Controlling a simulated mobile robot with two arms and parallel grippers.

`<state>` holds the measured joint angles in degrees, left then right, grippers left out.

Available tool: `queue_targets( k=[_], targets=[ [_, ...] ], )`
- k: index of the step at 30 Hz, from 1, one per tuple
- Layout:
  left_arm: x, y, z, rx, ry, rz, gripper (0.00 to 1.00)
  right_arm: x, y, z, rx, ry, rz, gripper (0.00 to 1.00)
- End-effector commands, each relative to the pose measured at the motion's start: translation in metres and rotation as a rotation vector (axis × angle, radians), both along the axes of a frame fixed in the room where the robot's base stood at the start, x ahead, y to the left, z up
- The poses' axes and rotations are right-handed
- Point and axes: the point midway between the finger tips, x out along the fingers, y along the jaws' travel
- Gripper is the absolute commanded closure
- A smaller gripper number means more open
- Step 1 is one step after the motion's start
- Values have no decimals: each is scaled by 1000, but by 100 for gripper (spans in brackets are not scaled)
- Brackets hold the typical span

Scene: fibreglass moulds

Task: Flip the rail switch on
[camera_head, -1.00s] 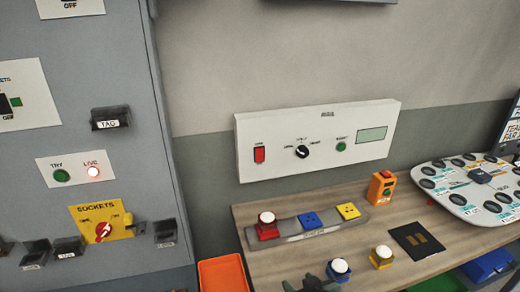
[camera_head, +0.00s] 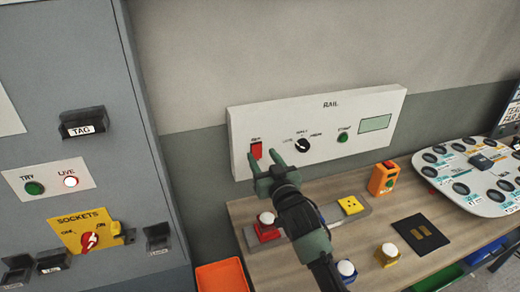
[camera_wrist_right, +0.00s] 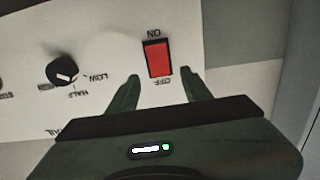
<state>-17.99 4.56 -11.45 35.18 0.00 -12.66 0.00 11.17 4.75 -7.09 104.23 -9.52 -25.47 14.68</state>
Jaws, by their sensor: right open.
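The rail switch is a red rocker (camera_head: 256,151) at the left end of the white RAIL panel (camera_head: 375,103) on the wall. In the right wrist view the red rocker (camera_wrist_right: 158,58) shows upside down, with ON and OFF lettered at its two ends. My right gripper (camera_head: 263,158) is open and empty, just in front of the rocker and slightly below it in the head view. In the wrist view its fingertips (camera_wrist_right: 160,72) lie either side of the rocker; I cannot tell whether they touch the panel. My left gripper is not in view.
The panel also has a black knob (camera_head: 302,145), a green START button (camera_head: 342,138) and a display window (camera_head: 376,123). Below, the wooden table (camera_head: 370,235) carries a red-based button (camera_head: 267,222), a yellow block (camera_head: 350,205) and an orange box (camera_head: 382,178). A grey cabinet (camera_head: 100,150) stands left.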

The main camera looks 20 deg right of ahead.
Motion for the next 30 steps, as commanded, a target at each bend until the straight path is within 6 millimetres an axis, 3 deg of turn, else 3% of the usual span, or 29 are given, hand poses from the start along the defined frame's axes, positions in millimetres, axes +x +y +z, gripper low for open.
queue_targets(
  k=[5,12,16,17,22,26,30],
  targets=[
    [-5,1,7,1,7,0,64,19,1,1,0,1,0,51],
    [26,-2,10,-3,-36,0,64,26,1,0,-1,0,0,51],
    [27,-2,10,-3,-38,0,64,26,1,0,-1,0,0,51],
    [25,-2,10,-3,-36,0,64,26,1,0,-1,1,0,54],
    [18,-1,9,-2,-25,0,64,25,1,0,-1,1,0,100],
    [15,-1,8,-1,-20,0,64,25,1,-1,-1,0,0,100],
    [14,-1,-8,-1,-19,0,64,25,1,-8,1,-30,1,100]
  ],
)
